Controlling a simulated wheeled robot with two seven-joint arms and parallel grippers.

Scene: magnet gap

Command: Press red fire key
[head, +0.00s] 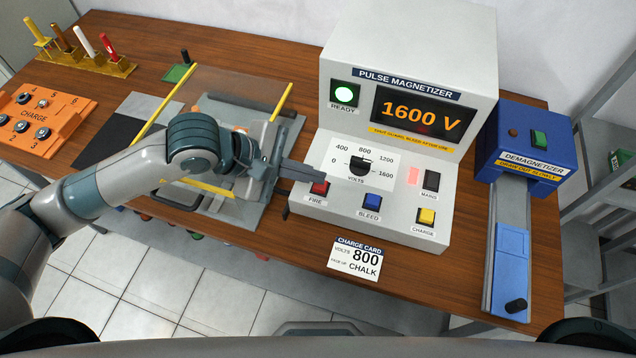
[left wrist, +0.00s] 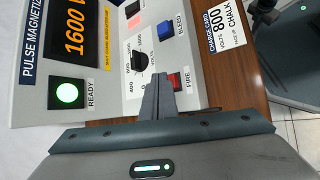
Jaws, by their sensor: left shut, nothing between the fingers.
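The red FIRE key (head: 319,188) is on the lower left of the white pulse magnetizer (head: 410,45). In the left wrist view the red key (left wrist: 174,82) shows just beside the fingertips. My left gripper (head: 322,172) is shut and empty, its fingertips just above and behind the key in the head view. I cannot tell whether they touch it. The display (head: 420,113) reads 1600 V, and the READY lamp (head: 344,94) glows green. The volts knob (head: 358,164) sits left of the blue BLEED key (head: 371,202). My right gripper is not in view.
The yellow CHARGE key (head: 427,216) is at the panel's right front. A charge card (head: 355,258) reading 800 volts, chalk, lies in front. A blue demagnetizer (head: 528,150) stands right. A clear guard with yellow edges (head: 225,100) is under my left arm. An orange charge rack (head: 40,118) is far left.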

